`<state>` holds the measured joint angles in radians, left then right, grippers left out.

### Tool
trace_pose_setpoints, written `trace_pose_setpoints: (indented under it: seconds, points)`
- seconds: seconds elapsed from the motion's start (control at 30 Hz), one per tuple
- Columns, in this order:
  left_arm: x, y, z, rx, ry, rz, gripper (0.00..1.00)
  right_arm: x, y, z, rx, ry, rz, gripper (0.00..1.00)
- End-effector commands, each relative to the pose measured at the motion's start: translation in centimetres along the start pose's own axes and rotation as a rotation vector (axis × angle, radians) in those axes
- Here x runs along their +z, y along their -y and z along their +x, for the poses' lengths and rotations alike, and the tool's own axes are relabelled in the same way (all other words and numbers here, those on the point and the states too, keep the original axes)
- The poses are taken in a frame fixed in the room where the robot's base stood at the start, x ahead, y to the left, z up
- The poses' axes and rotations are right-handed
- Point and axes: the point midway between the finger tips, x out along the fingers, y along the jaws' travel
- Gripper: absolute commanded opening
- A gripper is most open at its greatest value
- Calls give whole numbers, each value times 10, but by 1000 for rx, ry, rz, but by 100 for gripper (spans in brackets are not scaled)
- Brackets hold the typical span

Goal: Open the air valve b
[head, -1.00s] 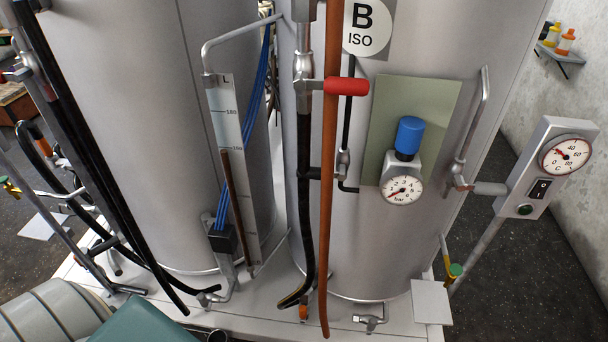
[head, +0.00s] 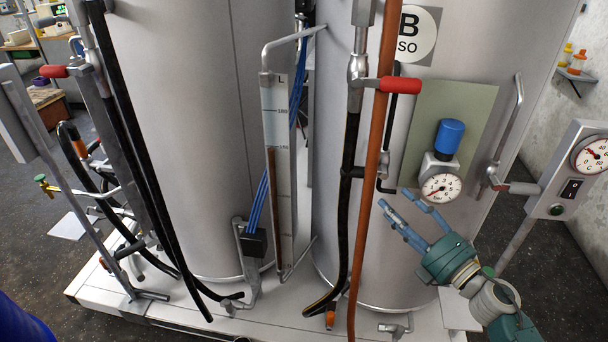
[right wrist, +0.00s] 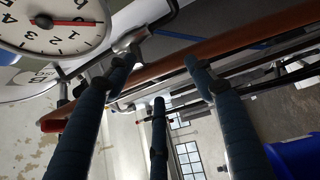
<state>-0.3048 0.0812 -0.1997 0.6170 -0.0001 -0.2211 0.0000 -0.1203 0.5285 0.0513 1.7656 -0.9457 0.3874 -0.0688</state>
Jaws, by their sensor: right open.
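Tank B (head: 340,190) carries a round "B ISO" label (head: 415,32). A red lever handle (head: 400,85) sticks out sideways to the right from a metal valve (head: 357,72) above a black hose; no label names it as the air valve. A blue knob (head: 448,136) sits above a bar gauge (head: 441,187), whose needle is near zero. My right gripper (head: 393,204) is open and empty, below and left of that gauge and well below the red handle. Its fingers also show in the right wrist view (right wrist: 158,78), with the gauge (right wrist: 55,25) large at upper left. My left gripper is out of view.
A brown-orange pipe (head: 368,215) runs upright just left of my right fingers. A temperature and switch box (head: 566,185) stands at right. Another tank (head: 185,150) with a level gauge (head: 282,125), hoses and a red handle (head: 54,71) is at left.

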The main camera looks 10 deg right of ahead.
Motion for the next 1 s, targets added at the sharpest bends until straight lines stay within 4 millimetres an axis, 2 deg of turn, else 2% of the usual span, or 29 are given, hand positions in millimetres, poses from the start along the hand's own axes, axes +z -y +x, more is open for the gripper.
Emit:
trace_pose_setpoints:
  seconds: [0.03, 0.1, 0.23, 0.4, 0.7, 0.83, 1.0]
  points:
    - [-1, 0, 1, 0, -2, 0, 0, -6, -15, 2, 16, -25, -46, 54]
    - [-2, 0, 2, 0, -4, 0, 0, -13, -29, 3, 31, -53, -92, 54]
    - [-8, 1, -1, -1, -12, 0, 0, -19, -40, 9, 42, -72, -126, 54]
    - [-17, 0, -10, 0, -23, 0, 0, -21, -44, 34, 45, -72, -123, 54]
    - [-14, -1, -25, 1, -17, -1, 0, -25, -44, 90, 43, -70, -120, 54]
    - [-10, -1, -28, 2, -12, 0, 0, -25, -43, 104, 42, -69, -119, 54]
    - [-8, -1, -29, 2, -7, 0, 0, -26, -42, 112, 40, -70, -121, 54]
